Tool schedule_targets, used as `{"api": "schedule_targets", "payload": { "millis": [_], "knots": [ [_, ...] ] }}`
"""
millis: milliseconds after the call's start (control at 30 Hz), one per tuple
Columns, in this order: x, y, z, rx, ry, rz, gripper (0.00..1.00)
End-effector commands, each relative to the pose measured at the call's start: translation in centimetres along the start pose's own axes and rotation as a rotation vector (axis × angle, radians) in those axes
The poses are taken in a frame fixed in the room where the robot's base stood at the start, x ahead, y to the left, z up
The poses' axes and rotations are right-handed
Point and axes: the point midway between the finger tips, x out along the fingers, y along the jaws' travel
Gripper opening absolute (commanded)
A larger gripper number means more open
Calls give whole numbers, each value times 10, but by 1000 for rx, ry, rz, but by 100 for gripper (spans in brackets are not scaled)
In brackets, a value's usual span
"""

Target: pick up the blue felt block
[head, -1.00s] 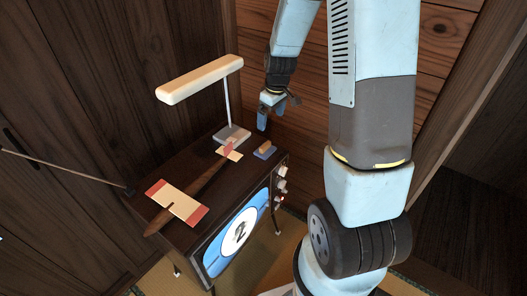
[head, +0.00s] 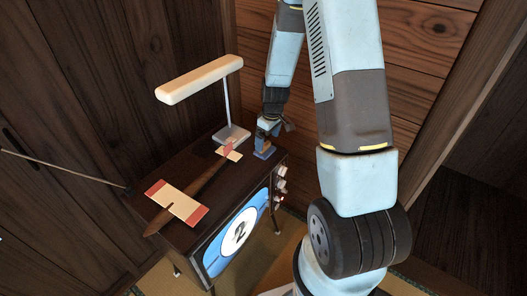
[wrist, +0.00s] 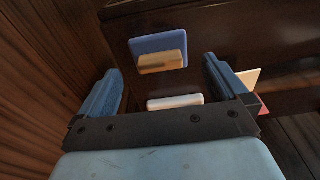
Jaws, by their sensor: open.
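The blue felt block (wrist: 158,43) is a flat blue slab with a tan wooden piece on top. It lies on the dark wooden top of a television cabinet, near the back right corner; it also shows in the head view (head: 264,154). My gripper (wrist: 161,68) is open, its two blue fingers spread wide. In the wrist view the block lies between and beyond the fingertips, and I see no contact. In the head view my gripper (head: 268,137) is just above the block and partly covers it.
A desk lamp (head: 232,134) stands left of the block, its long cream head overhanging. A wooden model plane (head: 180,202) with cream and red wings lies along the cabinet top (head: 160,170). A wooden wall is behind. A thin rod (head: 60,168) shows at left.

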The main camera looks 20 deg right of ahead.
Motion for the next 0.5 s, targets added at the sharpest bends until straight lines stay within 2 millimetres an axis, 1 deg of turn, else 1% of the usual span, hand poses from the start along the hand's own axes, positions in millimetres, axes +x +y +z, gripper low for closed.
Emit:
{"api": "schedule_targets", "payload": {
  "millis": [133,300,400,500],
  "knots": [
    [11,0,-2,0,-1,-1,100],
    [32,0,-7,-1,-1,-1,100],
    [42,0,-6,1,-1,-2,100],
    [49,0,-7,1,0,0,100]
  ]
}}
